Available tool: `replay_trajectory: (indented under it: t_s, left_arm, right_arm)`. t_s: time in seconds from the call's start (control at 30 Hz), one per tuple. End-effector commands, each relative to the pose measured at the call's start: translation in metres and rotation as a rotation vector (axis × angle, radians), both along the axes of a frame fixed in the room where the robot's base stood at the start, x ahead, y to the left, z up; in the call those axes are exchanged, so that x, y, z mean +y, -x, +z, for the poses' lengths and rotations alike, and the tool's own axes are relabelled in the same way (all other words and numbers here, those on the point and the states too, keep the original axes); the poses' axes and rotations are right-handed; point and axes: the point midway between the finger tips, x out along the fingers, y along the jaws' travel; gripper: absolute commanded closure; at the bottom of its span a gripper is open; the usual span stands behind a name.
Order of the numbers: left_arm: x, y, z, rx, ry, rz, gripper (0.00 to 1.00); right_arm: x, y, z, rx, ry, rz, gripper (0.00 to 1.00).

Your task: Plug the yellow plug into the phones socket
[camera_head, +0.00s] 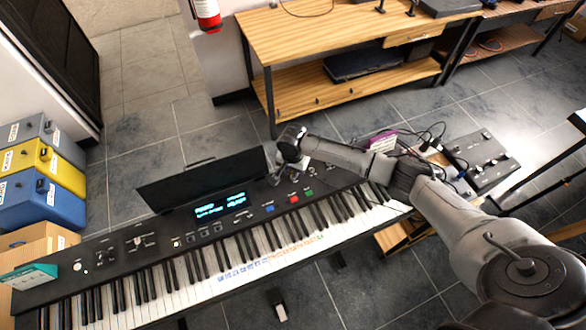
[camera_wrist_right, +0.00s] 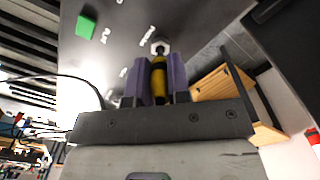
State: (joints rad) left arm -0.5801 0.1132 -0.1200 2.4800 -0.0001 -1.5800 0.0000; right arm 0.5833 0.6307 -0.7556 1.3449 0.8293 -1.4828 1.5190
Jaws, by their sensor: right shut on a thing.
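The yellow plug (camera_wrist_right: 159,82) stands between the two purple finger pads of my right gripper (camera_wrist_right: 160,68), which is shut on it. In the right wrist view the plug points at the grey panel of the keyboard (camera_wrist_right: 115,55). A silver ring, the phones socket by its look (camera_wrist_right: 159,46), shows right at the plug's front end. I cannot tell how far the plug's tip is in it. In the head view my right gripper (camera_head: 291,147) is at the back edge of the keyboard (camera_head: 110,255), right of its screen; the plug is hidden there. My left gripper is out of view.
A green button (camera_wrist_right: 85,27) is on the panel near the socket. A black music stand (camera_head: 205,182) rises behind the keys. A wooden bench (camera_head: 330,35) stands behind, and stacked cases (camera_head: 50,165) are at the left. A pedal unit (camera_head: 482,158) is at the right.

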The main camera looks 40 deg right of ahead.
Motion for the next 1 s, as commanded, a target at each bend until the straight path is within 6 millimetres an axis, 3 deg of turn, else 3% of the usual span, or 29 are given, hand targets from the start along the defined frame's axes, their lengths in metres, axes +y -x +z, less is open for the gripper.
replay_trajectory:
  t_s: [1.0]
  left_arm:
    - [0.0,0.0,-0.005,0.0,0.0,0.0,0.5]
  right_arm:
    - [0.0,0.0,-0.018,0.0,0.0,0.001,1.0]
